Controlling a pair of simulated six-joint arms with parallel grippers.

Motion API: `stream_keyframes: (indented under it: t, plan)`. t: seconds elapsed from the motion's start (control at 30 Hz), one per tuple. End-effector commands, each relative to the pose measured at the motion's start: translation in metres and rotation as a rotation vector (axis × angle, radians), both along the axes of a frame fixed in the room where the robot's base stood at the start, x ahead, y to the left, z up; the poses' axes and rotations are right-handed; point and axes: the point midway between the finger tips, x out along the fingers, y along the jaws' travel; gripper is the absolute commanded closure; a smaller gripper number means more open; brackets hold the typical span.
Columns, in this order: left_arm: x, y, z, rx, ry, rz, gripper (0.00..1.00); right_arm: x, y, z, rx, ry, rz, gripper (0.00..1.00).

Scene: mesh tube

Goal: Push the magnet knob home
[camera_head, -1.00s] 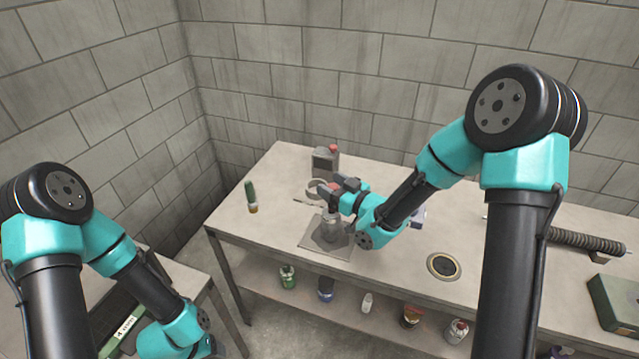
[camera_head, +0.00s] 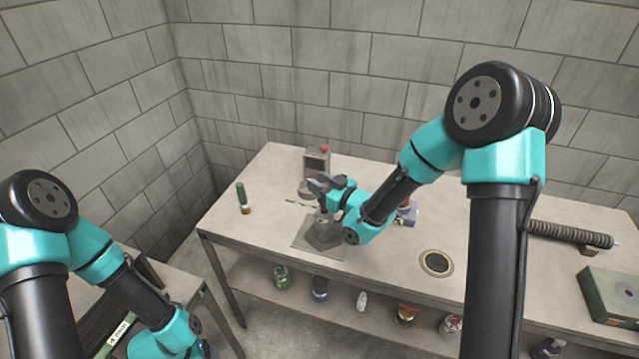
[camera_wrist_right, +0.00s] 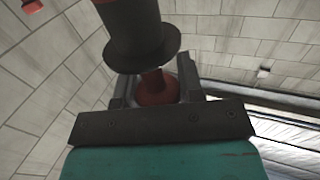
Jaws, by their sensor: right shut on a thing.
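My right gripper (camera_head: 325,187) is over the middle of the workbench, above a grey fixture with a square base plate (camera_head: 306,241). In the right wrist view its jaws (camera_wrist_right: 158,85) are shut around a red-brown knob (camera_wrist_right: 156,92). A dark cylinder with a wide flange (camera_wrist_right: 140,40) is close to the knob in that view and covers part of it. I cannot tell whether the knob touches the cylinder. The arm hides part of the fixture in the head view. My left arm is at lower left, with its fingers out of sight.
A grey can with a red cap (camera_head: 316,160) stands behind the gripper. A green-handled tool (camera_head: 242,197) is at the left. A dark round disc (camera_head: 436,263) lies right of the fixture. A coiled spring-like rod (camera_head: 570,235) and a green box (camera_head: 610,290) occupy the right side.

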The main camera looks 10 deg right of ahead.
Motion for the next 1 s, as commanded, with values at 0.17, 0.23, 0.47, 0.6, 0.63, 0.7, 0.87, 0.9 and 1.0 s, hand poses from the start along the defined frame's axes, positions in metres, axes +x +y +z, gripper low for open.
stream_keyframes:
  t: [0.17, 0.23, 0.47, 0.6, 0.63, 0.7, 0.87, 0.9, 1.0]
  plan:
    - [0.000, 0.000, 0.000, 0.000, 0.000, 0.000, 0.39, 0.000, 0.000, 0.000, 0.000, 0.000, 0.000, 1.00]
    - [0.000, 0.000, 0.000, 0.000, 0.000, 0.000, 0.39, 0.000, 0.000, 0.000, 0.000, 0.000, 0.000, 1.00]
    - [0.000, 0.000, 0.000, 0.000, 0.000, 0.000, 0.39, 0.000, 0.000, -0.015, 0.000, 0.002, 0.000, 1.00]
    - [0.000, 0.000, 0.000, 0.000, 0.000, 0.000, 0.39, 0.000, 0.000, -0.035, 0.000, 0.004, 0.000, 1.00]
    - [0.000, 0.000, 0.000, 0.000, 0.000, 0.000, 0.39, 0.000, 0.000, -0.039, 0.000, 0.004, 0.000, 1.00]
    - [0.000, 0.000, 0.000, 0.000, 0.000, 0.000, 0.39, 0.000, 0.000, -0.045, 0.000, 0.002, 0.000, 1.00]
    - [0.000, 0.000, 0.000, 0.000, 0.000, 0.000, 0.39, 0.000, 0.000, -0.050, 0.000, 0.002, 0.000, 1.00]
    - [0.000, 0.000, 0.000, 0.000, 0.000, 0.000, 0.39, 0.000, 0.000, -0.050, -0.001, 0.003, 0.000, 1.00]
    - [0.000, 0.000, 0.000, 0.000, 0.000, 0.000, 0.39, -0.001, 0.000, -0.051, -0.001, 0.005, 0.000, 1.00]
